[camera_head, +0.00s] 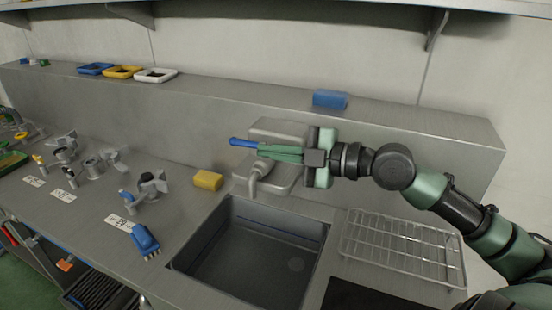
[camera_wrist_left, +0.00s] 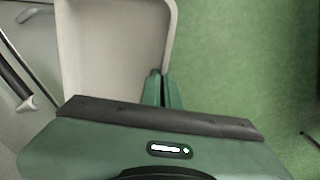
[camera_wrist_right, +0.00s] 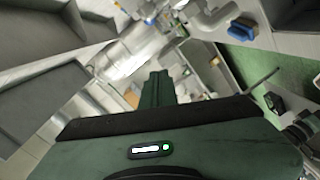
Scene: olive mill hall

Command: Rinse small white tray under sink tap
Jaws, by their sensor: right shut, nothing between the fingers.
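A small white tray (camera_head: 157,76) lies on the raised ledge at the back left. The tap (camera_head: 257,178) curves over the back edge of the empty-looking sink (camera_head: 225,272), and no water shows. My right gripper (camera_head: 262,153) is shut and empty above the tap, its fingertips close to a blue handle (camera_head: 242,143); I cannot tell if they touch. The left gripper is outside the head view. In the left wrist view its fingers (camera_wrist_left: 164,88) are close together at the edge of a pale, rimmed, tray-like surface (camera_wrist_left: 115,45); I cannot tell whether they grip it.
Yellow (camera_head: 123,72) and blue (camera_head: 95,69) trays lie beside the white one. A blue block (camera_head: 330,99) is on the ledge. A yellow sponge (camera_head: 208,180) and blue brush (camera_head: 145,240) lie left of the sink. A wire rack (camera_head: 400,248) stands right of it. Several valve fittings line the left counter.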

